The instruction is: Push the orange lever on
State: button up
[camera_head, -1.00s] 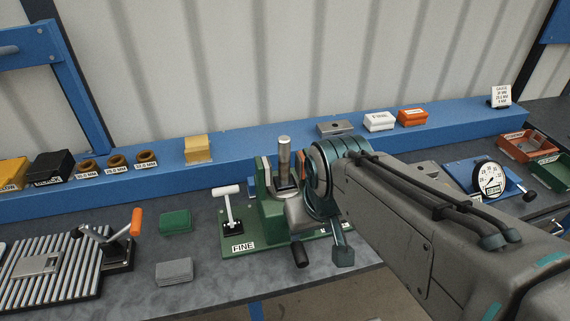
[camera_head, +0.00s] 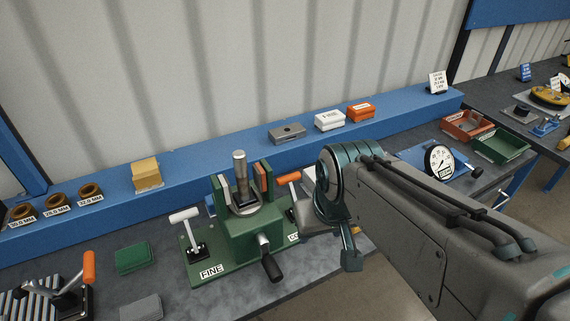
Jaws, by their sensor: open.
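A green fixture (camera_head: 243,240) with a steel post (camera_head: 240,180) stands on the bench. At its left is a white T-shaped lever (camera_head: 184,216) by a plate marked FINE. At its right an orange-handled lever (camera_head: 288,178) points up and left, beside a partly hidden plate starting "CO". A second orange-handled lever (camera_head: 89,268) stands upright at the lower left, by the ribbed plate. My gripper (camera_head: 350,260) is just right of the green fixture, apart from the orange handle there. It is open; my wrist partly hides the jaws and the lever's surroundings.
Green (camera_head: 132,258) and grey (camera_head: 141,307) blocks lie left of the fixture. A black-handled crank (camera_head: 271,267) juts from its front. A blue shelf (camera_head: 200,178) behind holds rings and small boxes. A dial gauge (camera_head: 439,161) and red and green bins stand right.

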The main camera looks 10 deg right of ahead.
aim_at(289, 179)
jog(key=u, duration=0.05)
jog(key=k, duration=1.1)
jog(key=z, duration=0.85)
jog(key=i, duration=0.7)
jog(key=u, duration=0.5)
jog(key=i, duration=0.8)
jog(key=u, duration=0.8)
